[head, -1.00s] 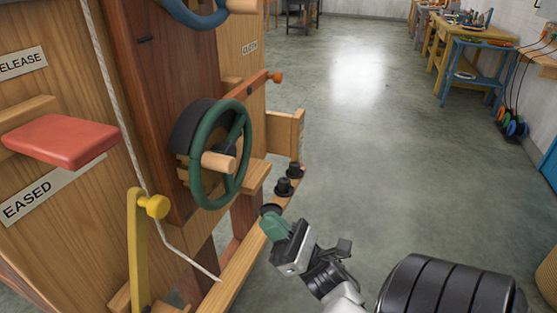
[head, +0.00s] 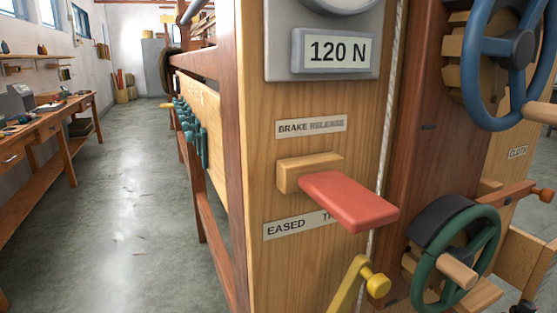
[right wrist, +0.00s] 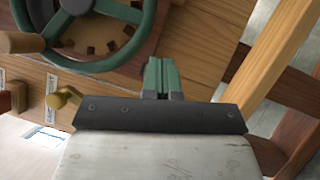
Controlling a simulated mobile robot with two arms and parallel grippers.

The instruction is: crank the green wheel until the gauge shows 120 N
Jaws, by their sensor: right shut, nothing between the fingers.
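The green wheel (head: 494,237) is at the lower right of the head view, with a pale wooden crank handle (head: 458,271). The gauge display (head: 338,53) on the wooden post reads 120 N; the round dial above it is cut off by the frame. In the right wrist view the green wheel (right wrist: 55,27) is at the upper left, its wooden handle (right wrist: 18,42) at the left edge. My right gripper (right wrist: 160,72) has its green fingers together, empty, apart from the wheel and to the right of it. My left gripper is not in view.
A red lever (head: 350,200) sticks out of the post below a brake release label (head: 311,126). A workbench (head: 45,135) lines the left wall; the floor between is clear.

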